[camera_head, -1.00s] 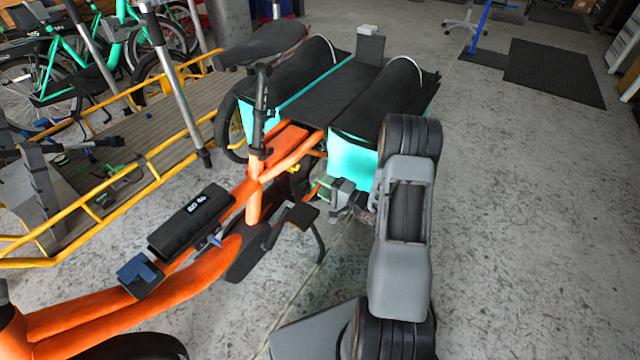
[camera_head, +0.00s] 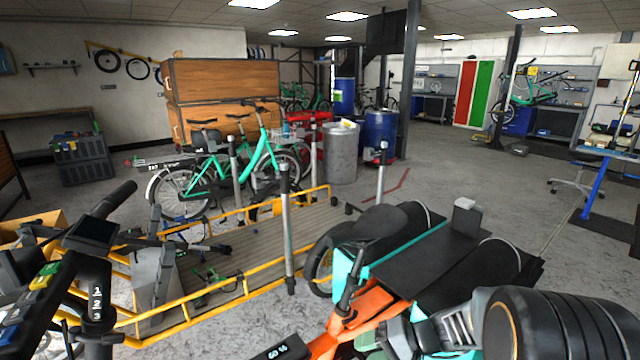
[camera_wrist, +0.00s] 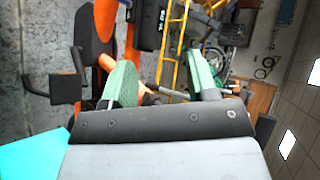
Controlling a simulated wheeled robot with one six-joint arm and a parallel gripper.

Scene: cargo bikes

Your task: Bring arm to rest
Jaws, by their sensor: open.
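My arm is folded at the lower right of the head view, with its dark rounded joint close to the camera. My gripper (camera_wrist: 160,80) shows in the wrist view with its two green-padded fingers apart and nothing held between them. In the head view my gripper is partly visible at the bottom edge, in front of the orange cargo bike (camera_head: 362,312). The bike's frame also shows beyond the fingers in the wrist view (camera_wrist: 106,25). My fingertips are hard to make out in the head view.
Black-and-teal bags (camera_head: 385,245) sit over the bike's rear. A yellow-railed cargo bed (camera_head: 265,248) lies to the left, with green bicycles (camera_head: 235,165) behind it. Blue barrels (camera_head: 380,133) and a grey drum (camera_head: 341,155) stand farther back. Open floor lies at the right.

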